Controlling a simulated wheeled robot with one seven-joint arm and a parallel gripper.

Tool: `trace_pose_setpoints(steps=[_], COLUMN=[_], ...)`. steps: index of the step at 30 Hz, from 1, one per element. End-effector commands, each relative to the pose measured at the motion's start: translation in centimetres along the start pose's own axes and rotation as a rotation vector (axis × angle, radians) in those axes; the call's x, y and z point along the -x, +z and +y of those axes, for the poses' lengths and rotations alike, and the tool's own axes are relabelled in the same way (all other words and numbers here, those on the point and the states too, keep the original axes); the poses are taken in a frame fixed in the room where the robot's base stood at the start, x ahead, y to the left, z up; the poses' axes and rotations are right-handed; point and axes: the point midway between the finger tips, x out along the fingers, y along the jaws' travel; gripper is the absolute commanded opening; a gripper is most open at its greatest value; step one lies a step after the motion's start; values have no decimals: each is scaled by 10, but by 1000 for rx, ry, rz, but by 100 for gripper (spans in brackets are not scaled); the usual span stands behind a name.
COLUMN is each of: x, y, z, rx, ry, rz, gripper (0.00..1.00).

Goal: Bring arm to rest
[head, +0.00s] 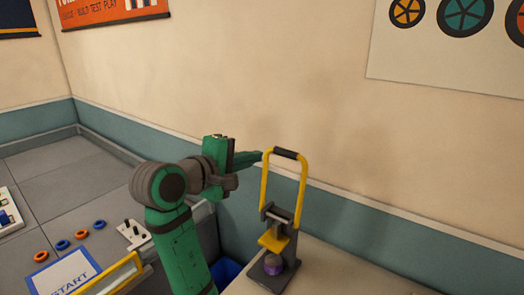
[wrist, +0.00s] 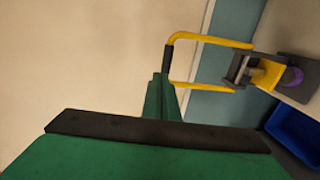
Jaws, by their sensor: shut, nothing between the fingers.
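My green arm rises from the bottom of the head view and bends at a dark grey joint. My gripper (head: 256,157) points right, its fingers together and empty. In the head view its tips are beside the upper left of the yellow press handle (head: 303,185); I cannot tell whether they touch. In the wrist view the shut green fingers (wrist: 160,88) stick up from the dark palm edge, with the press handle (wrist: 205,39) just to their right and the dark handle grip close by the tips.
The hand press (head: 272,240) stands on a pale table (head: 330,275), with a purple thing (head: 272,266) under its yellow plate. A blue bin (head: 226,271) sits below, left of the table. Rings (head: 80,234) and a START board (head: 62,277) lie at left. The wall is behind.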

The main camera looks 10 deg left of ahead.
Motion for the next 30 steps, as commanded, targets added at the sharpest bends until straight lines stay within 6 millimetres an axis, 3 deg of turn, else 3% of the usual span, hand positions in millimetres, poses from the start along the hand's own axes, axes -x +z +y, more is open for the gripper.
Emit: trace_pose_setpoints(steps=[5, 16, 23, 30], x=[-17, -58, -64, -52], y=[-3, 1, 17, 43], z=[-38, -172, -256, -339], rx=[3, -52, -123, -225], ry=[6, 16, -7, -53], rz=[23, 146, 229, 310], gripper=[0, 0, 0, 0])
